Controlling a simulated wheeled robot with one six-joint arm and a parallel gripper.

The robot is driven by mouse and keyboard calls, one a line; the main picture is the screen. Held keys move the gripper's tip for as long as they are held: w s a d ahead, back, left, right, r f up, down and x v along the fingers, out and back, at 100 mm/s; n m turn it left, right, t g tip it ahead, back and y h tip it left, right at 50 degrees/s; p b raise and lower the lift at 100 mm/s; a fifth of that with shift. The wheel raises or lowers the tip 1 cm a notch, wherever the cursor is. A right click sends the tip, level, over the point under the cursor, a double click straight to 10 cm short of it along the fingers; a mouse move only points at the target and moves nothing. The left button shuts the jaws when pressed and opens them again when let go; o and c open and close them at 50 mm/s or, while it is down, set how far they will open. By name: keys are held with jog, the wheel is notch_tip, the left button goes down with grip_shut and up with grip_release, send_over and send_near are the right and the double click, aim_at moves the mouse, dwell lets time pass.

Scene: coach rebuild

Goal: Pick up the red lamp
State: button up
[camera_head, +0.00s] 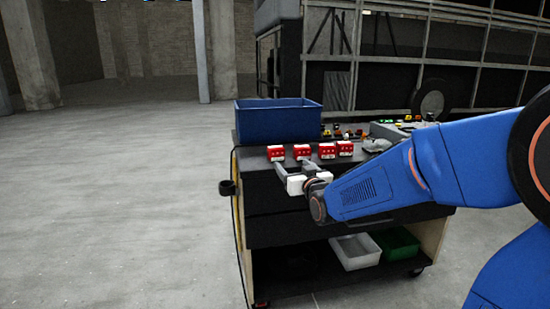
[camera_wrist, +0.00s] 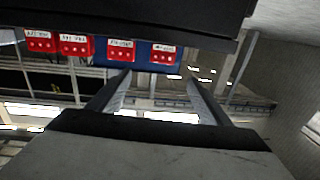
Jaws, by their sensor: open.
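Several red box-shaped lamps with white labels stand in a row along the near edge of the trolley top. They are a leftmost one (camera_head: 275,153), a second (camera_head: 302,151), a third (camera_head: 326,150) and a rightmost one (camera_head: 344,148). My gripper (camera_head: 291,166) is open and empty, just in front of the two left lamps. The wrist view appears upside down. There, the row's end lamp (camera_wrist: 163,54) lies beyond and roughly between my gripper's open fingers (camera_wrist: 158,78), with the lamp beside it (camera_wrist: 121,49) near one fingertip. Nothing is between the fingers.
A blue bin (camera_head: 278,122) stands on the trolley behind the left lamps. Small coloured parts (camera_head: 350,133) lie on the top to its right. A white bin (camera_head: 355,251) and green bin (camera_head: 396,244) sit on the lower shelf. The floor at left is clear.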

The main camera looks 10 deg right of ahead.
aim_at(278, 152)
jog(key=w, duration=0.7)
jog(key=w+a, duration=0.1)
jog(key=w, duration=0.3)
jog(key=shift+w, duration=0.1)
jog(key=shift+w+a+f, duration=0.1)
jog(key=shift+w+a, duration=0.05)
jog(key=shift+w, duration=0.7)
jog(key=shift+w+a+f, duration=0.1)
jog(key=shift+w+a, duration=0.1)
jog(key=shift+w, duration=0.7)
jog(key=shift+w+a, duration=0.15)
jog(key=shift+w, duration=0.7)
jog(key=c, duration=1.2)
